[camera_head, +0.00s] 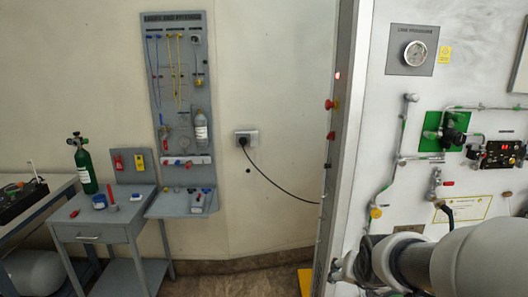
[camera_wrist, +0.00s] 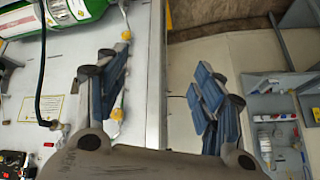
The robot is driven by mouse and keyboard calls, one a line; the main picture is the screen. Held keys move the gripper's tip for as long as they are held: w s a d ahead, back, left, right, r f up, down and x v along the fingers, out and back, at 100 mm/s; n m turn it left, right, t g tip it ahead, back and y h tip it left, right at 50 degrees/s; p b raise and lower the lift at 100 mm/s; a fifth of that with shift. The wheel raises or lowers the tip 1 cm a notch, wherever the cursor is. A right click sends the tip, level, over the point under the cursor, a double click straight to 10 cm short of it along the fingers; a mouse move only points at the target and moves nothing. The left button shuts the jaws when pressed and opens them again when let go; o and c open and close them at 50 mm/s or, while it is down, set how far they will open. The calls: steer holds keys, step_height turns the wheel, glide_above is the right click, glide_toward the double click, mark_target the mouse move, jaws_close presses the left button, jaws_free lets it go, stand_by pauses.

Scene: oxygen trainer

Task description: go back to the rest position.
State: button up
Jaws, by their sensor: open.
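My gripper (camera_wrist: 160,85) shows in the wrist view with its two blue-padded fingers spread wide apart. Nothing is between them. In the head view my arm reaches in from the lower right, in front of the white panel (camera_head: 385,130). The gripper end is at the lower edge of that panel, and its fingers are hard to make out there. In the wrist view the panel (camera_wrist: 80,90) lies behind the left finger, and the pale wall (camera_wrist: 240,55) lies behind the right finger.
A green cylinder (camera_wrist: 60,15) is near the panel in the wrist view. A grey table (camera_head: 95,222) with a green bottle (camera_head: 84,168) stands at the left. A tool board (camera_head: 178,90) hangs on the wall. A black cable (camera_head: 285,190) runs from a socket to the panel's edge.

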steer(key=s+a+r+n+g, duration=0.1)
steer(key=s+a+r+n, duration=0.1)
steer(key=s, duration=1)
steer(key=s+a+r+n+g+y, duration=0.1)
steer(key=s+a+r+n, duration=0.1)
steer(key=s, duration=1)
steer(key=shift+s+a+r+g, duration=0.25)
steer(key=shift+a+r, duration=0.25)
steer(key=shift+a, duration=0.7)
